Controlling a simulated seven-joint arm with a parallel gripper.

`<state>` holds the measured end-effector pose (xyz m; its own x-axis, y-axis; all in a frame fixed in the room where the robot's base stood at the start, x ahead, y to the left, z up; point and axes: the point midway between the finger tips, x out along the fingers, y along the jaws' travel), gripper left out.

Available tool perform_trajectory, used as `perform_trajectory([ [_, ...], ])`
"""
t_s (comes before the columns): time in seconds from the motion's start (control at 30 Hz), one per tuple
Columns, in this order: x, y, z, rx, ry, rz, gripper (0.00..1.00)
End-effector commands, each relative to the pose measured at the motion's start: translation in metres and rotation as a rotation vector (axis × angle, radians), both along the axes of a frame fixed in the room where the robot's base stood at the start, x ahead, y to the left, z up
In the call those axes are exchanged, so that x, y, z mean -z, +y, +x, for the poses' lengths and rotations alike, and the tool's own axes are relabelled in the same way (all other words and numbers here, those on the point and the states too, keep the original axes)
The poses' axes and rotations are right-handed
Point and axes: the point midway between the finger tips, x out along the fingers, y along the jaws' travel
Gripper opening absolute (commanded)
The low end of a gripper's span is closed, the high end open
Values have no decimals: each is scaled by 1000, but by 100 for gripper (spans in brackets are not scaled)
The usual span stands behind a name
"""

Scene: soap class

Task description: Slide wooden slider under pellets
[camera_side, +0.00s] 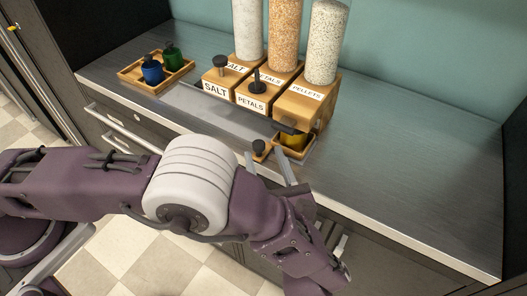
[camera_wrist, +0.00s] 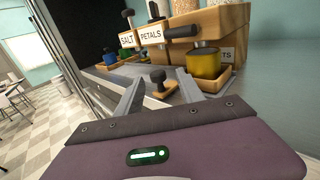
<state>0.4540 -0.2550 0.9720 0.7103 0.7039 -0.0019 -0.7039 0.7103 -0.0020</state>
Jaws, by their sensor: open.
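The wooden slider shows as a small wooden piece with a dark knob (camera_side: 259,149) at the counter's front edge. In the wrist view the knob (camera_wrist: 158,76) stands upright, ahead of my gripper (camera_wrist: 160,98). A yellow cup (camera_wrist: 203,64) sits on a wooden tray (camera_wrist: 212,83) below the pellets dispenser (camera_side: 305,98); whether this tray joins the knob piece is unclear. In the side view my gripper (camera_side: 267,167) has its fingers apart, reaching toward the knob from the front. The jaws are open and empty, and no contact with the knob is clear.
The salt (camera_side: 215,88) and petals (camera_side: 252,97) dispensers stand left of the pellets. A grey metal rail (camera_side: 225,108) runs before them. A wooden tray (camera_side: 130,74) with blue and green containers is at the left. The counter (camera_side: 400,165) is clear on the right.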

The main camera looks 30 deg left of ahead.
Motion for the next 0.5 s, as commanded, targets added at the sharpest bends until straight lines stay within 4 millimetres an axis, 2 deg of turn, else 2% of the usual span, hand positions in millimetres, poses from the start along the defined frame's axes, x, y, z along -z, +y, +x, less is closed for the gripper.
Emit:
perform_trajectory([
  [0.17,0,-1,-1,1,0,0,45],
  [0.5,1,-20,-20,1,1,-1,45],
])
